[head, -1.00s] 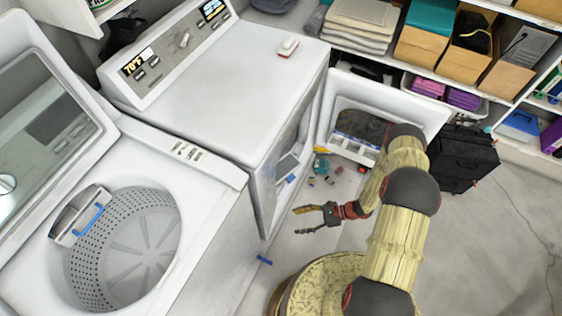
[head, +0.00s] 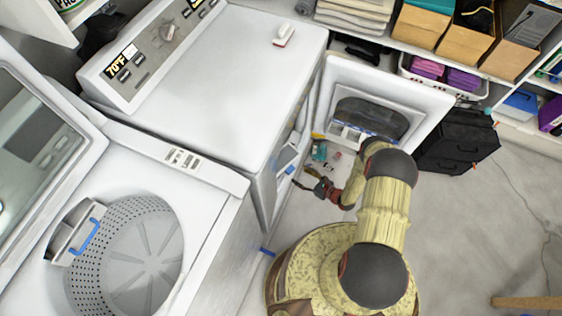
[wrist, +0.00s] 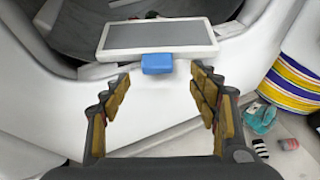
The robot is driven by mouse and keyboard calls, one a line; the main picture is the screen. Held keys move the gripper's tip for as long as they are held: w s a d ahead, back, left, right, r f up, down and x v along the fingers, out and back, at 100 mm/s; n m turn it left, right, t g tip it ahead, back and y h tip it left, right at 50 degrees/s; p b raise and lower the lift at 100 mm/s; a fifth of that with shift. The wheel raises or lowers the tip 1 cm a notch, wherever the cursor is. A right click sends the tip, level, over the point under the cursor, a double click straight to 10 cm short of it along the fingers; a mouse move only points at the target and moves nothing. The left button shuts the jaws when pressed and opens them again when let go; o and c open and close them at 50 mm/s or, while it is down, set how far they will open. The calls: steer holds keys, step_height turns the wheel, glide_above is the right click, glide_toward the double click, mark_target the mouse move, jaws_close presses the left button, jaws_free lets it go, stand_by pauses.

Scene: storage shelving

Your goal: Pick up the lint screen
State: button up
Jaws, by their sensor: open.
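The lint screen (wrist: 160,37) is a flat grey panel with a white frame and a blue tab (wrist: 158,64), at the dryer's front opening in the wrist view. In the head view the lint screen (head: 288,157) shows small at the dryer's front. My gripper (wrist: 159,88) is open, and its fingers point at the blue tab from either side. The tab appears between the fingertips or just beyond them; I cannot tell which. In the head view my gripper (head: 307,178) is low beside the dryer's front, with nothing in it.
The white dryer (head: 215,85) has its door (head: 415,105) open beside my arm. The open washer (head: 205,215) stands at the left, with a grey blue-handled part (head: 75,235) in it. Small items lie on the floor by a striped container (wrist: 300,75).

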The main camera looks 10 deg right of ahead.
mark_target(292, 171)
steer(key=b+x, duration=0.1)
steer(key=x, duration=0.5)
steer(key=shift+a+r, duration=0.15)
steer(key=shift+a, duration=0.05)
steer(key=shift+s, duration=0.1)
steer(key=shift+c, duration=1.2)
steer(key=c, duration=1.1)
steer(key=shift+r, duration=0.15)
steer(key=shift+c, duration=0.6)
